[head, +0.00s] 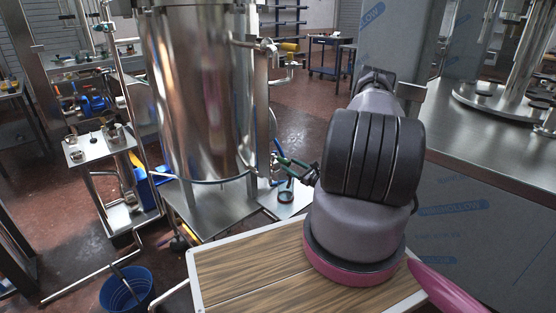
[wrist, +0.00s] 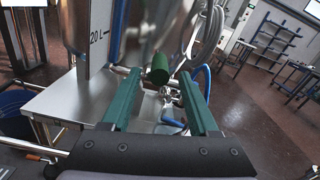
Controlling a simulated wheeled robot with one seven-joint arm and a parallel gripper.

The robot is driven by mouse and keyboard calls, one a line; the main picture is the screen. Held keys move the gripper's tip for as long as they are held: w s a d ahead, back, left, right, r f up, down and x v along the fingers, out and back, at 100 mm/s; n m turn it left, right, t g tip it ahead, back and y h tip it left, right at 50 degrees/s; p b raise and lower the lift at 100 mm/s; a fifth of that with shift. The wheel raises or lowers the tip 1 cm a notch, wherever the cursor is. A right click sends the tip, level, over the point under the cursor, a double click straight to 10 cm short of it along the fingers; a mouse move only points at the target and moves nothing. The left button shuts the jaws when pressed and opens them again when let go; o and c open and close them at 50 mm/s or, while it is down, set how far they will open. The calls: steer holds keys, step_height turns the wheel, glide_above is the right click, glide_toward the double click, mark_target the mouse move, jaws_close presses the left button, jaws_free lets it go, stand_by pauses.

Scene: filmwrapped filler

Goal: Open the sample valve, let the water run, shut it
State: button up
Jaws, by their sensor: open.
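My gripper (wrist: 159,76) is open in the wrist view, its two green fingers pointing ahead. Between and just beyond the fingertips is a green cylindrical handle (wrist: 159,69), with a metal fitting (wrist: 167,93) below it; this looks like the sample valve. The handle shows clear space on both sides, and I cannot tell its depth from the fingers. In the head view my gripper (head: 289,167) is beside the lower right of the shiny steel tank (head: 200,90), and the valve is too small to make out. I see no running water.
A small dark-rimmed dish (head: 285,197) stands on the plate right of the tank. A blue bucket (head: 127,292) is on the floor at left. The filmed steel cabinet (head: 470,215) is close on the right.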

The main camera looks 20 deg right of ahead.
mark_target(279, 158)
steer(key=x, duration=0.8)
steer(key=shift+c, duration=0.3)
jaws_close()
stand_by(1.0)
